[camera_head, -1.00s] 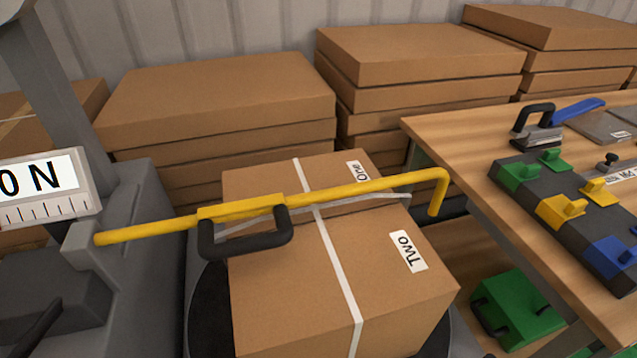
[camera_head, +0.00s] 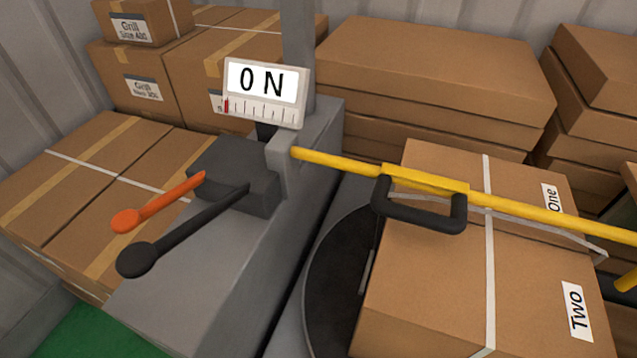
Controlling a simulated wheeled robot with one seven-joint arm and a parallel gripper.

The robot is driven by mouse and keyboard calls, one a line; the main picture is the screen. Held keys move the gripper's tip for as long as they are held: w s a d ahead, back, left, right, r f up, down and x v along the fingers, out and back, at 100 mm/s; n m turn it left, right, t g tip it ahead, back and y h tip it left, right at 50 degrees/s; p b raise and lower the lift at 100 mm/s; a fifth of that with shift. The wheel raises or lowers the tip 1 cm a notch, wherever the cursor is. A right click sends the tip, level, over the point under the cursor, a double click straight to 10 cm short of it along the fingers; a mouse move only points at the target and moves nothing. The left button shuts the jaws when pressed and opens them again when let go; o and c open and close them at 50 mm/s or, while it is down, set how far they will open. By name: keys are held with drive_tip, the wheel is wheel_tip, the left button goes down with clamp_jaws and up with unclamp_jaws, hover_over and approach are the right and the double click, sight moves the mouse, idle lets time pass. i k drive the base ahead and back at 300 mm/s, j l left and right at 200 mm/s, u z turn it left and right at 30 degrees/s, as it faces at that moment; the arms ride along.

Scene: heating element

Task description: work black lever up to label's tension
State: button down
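The black lever (camera_head: 190,232) sticks out from the dark block on the grey machine and slopes down to the left, ending in a round black knob. An orange lever (camera_head: 160,203) with a round knob lies just behind it. A tension display (camera_head: 266,92) above them reads "0 N", with a red pointer at the left end of its scale. My gripper is not in view.
A yellow bar (camera_head: 345,163) with a black handle (camera_head: 420,218) reaches from the machine across the box. Cardboard boxes (camera_head: 100,205) stand left of the levers, and more are stacked behind. The space just in front of the lever knobs looks clear.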

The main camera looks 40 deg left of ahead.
sight(137, 260)
drive_tip(key=u, duration=1.45)
